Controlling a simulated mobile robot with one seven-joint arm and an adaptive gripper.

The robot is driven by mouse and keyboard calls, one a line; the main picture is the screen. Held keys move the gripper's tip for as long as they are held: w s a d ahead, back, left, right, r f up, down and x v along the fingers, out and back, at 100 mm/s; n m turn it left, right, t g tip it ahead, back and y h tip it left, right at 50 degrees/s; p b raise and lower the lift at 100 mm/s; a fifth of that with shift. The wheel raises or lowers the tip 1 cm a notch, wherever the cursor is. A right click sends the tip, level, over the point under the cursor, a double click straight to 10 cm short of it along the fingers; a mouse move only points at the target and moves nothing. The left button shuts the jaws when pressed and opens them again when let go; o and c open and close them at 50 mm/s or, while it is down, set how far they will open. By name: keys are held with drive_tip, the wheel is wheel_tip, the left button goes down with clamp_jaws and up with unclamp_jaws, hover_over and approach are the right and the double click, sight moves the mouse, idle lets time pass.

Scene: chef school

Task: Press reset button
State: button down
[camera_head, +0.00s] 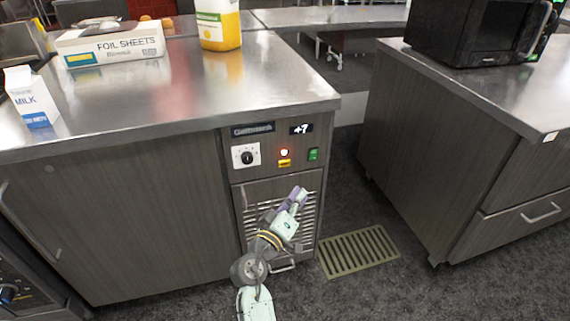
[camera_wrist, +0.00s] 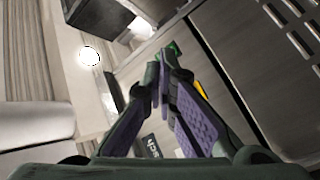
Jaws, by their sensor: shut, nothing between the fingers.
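The control panel (camera_head: 270,145) is on the front of the steel-topped counter unit. It has a dial knob (camera_head: 246,155), a glowing red light (camera_head: 284,153) with a small yellow piece (camera_head: 285,164) below it, and a green switch (camera_head: 313,154) at the right. A small display (camera_head: 301,129) reads +7. I cannot read which control is labelled reset. My gripper (camera_head: 299,191) is below the panel, in front of the louvred door, pointing up and right. In the wrist view its fingers (camera_wrist: 163,68) are shut and empty. A green patch and a yellow patch show beyond them.
The counter top (camera_head: 150,95) holds a milk carton (camera_head: 32,99), a foil sheets box (camera_head: 111,45) and a yellow-filled bottle (camera_head: 218,25). A second counter (camera_head: 450,130) with a black microwave (camera_head: 480,30) stands right. A floor grate (camera_head: 359,251) lies between.

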sight(285, 163)
drive_tip(key=shift+w+a, duration=0.1)
drive_tip(key=shift+w+a+b, duration=0.15)
drive_tip(key=shift+w+a, duration=0.3)
drive_tip(key=shift+w, duration=0.9)
drive_tip(key=shift+w+a+b, duration=0.2)
drive_tip(key=shift+w+a, duration=0.25)
drive_tip(key=shift+w, duration=0.95)
drive_tip(key=shift+w+a+b, duration=0.15)
drive_tip(key=shift+w+a, duration=0.3)
drive_tip(key=shift+w, duration=0.9)
drive_tip(key=shift+w, duration=0.1)
drive_tip(key=shift+w+a+b, duration=0.1)
drive_tip(key=shift+w+b, duration=0.2)
drive_tip(key=shift+b, duration=0.05)
drive_tip(key=shift+w+a+b, duration=0.15)
drive_tip(key=shift+w+b, duration=0.15)
drive_tip(key=shift+w, duration=0.1)
drive_tip(key=shift+s, duration=0.1)
drive_tip(key=shift+s+d, duration=0.25)
drive_tip(key=shift+s, duration=0.45)
